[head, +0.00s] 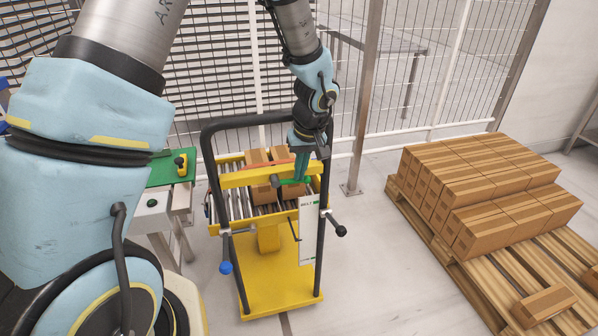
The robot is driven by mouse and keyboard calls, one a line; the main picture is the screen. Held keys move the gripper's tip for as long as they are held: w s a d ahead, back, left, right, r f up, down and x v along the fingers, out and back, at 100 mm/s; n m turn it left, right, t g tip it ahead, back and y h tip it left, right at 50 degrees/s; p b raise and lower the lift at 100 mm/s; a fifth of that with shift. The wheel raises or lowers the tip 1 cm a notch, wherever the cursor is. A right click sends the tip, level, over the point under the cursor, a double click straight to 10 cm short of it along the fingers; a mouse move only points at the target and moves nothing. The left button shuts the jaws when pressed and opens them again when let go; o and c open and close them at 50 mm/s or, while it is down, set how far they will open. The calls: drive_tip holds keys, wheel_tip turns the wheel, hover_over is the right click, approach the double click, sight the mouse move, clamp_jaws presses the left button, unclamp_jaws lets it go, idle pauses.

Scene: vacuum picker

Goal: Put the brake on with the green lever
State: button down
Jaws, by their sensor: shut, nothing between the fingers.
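The yellow cart (283,290) with a roller top stands in the middle of the head view. A green lever (289,181) shows at its upper right, by the yellow rail. My gripper (301,179) points down at the right side of the cart top, with its fingers shut and empty. The fingertips are right beside the green lever or touching it; I cannot tell which. My fingers hide part of the lever. A lever with a blue knob (226,267) hangs at the cart's left, and one with a black knob (340,231) sticks out at its right.
Cartons (258,192) lie on the cart's rollers. A black hoop handle (213,160) rises around the cart. A pallet (430,243) of cartons stands at right, a green-topped table (160,172) at left. Mesh fencing (410,80) closes the back. Floor between cart and pallet is clear.

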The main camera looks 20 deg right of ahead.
sight(307, 181)
drive_tip(key=f+y+b, duration=0.1)
drive_tip(key=y, duration=0.1)
drive_tip(key=f+y+b, duration=0.1)
drive_tip(key=f+y, duration=0.1)
drive_tip(key=d+f+t+y+b, duration=0.1)
drive_tip(key=y, duration=0.1)
drive_tip(key=shift+s+f+m+y+b, duration=0.1)
drive_tip(key=shift+f+m+y+b, duration=0.15)
drive_tip(key=shift+m+y+b, duration=0.1)
drive_tip(key=shift+w+a+f+m+t+y+b, duration=0.15)
drive_tip(key=shift+a+f+t+y+b, duration=0.3)
drive_tip(key=shift+f+y+b, duration=0.6)
drive_tip(key=shift+a+f+m+t+y+b, duration=0.15)
drive_tip(key=shift+a+f+y+b, duration=0.5)
drive_tip(key=shift+y, duration=0.75)
drive_tip(key=shift+w+a+f+m+t+y+b, duration=0.15)
drive_tip(key=shift+a+f+t+y+b, duration=0.15)
drive_tip(key=shift+a+f+y+b, duration=0.6)
drive_tip(key=shift+r+y, duration=0.1)
drive_tip(key=shift+y, duration=0.2)
drive_tip(key=shift+d, duration=0.1)
